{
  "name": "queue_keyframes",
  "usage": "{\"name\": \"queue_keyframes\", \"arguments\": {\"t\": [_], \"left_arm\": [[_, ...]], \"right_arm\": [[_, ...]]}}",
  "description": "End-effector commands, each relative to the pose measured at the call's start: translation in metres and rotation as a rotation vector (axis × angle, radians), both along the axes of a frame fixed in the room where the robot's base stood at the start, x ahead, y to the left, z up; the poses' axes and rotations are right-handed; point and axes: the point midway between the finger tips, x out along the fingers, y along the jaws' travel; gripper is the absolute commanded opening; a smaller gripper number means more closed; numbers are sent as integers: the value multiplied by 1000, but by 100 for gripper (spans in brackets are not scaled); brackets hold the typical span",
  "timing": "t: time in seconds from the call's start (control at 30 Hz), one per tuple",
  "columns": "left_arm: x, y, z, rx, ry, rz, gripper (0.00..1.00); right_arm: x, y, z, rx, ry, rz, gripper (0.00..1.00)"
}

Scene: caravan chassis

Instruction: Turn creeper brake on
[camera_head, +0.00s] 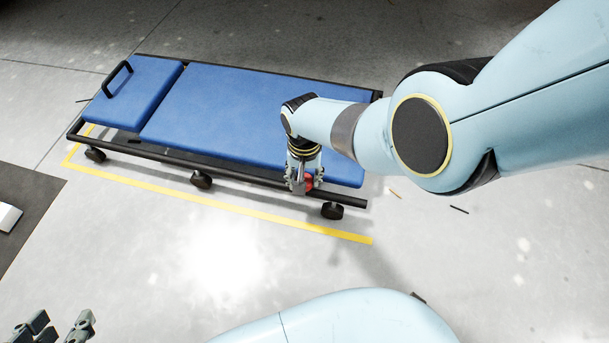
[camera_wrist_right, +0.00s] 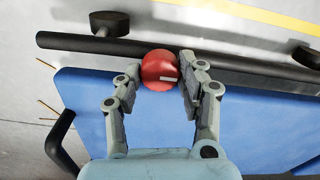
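The creeper (camera_head: 225,110) is a low blue padded board with a black frame and small wheels. A red round knob (camera_wrist_right: 159,70) with a small white mark, which I take for the brake handle, is at its frame rail; it also shows in the head view (camera_head: 309,182). My right gripper (camera_head: 303,186) reaches down over the creeper's near right end. In the wrist view its fingers (camera_wrist_right: 160,78) stand on both sides of the knob, close to it, with no clear grip seen. My left gripper (camera_head: 60,328) is open and empty at the bottom left, away from the creeper.
A yellow line (camera_head: 225,205) on the floor runs along the creeper's near side. A dark mat (camera_head: 30,210) with a white object (camera_head: 8,217) lies at the left. The grey floor in front is mostly clear, with small scraps at the right.

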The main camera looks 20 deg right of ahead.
Motion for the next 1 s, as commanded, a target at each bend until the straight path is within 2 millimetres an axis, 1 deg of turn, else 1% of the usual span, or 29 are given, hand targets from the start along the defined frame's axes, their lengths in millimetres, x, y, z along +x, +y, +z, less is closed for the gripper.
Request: {"name": "queue_keyframes", "arguments": {"t": [0.03,0.17,0.43,0.57,0.77,1.0], "left_arm": [[0,0,0,0,0,0,40],[0,0,0,0,0,0,40],[0,0,-1,2,1,-1,40],[0,0,0,1,1,-1,40],[0,0,0,0,1,0,40],[0,0,0,0,0,0,40]], "right_arm": [[0,0,0,0,1,-1,46],[0,0,0,0,1,0,63],[0,0,0,0,0,0,63],[0,0,4,0,0,0,63],[0,1,22,1,-2,0,63],[0,0,55,1,-3,0,63]]}}
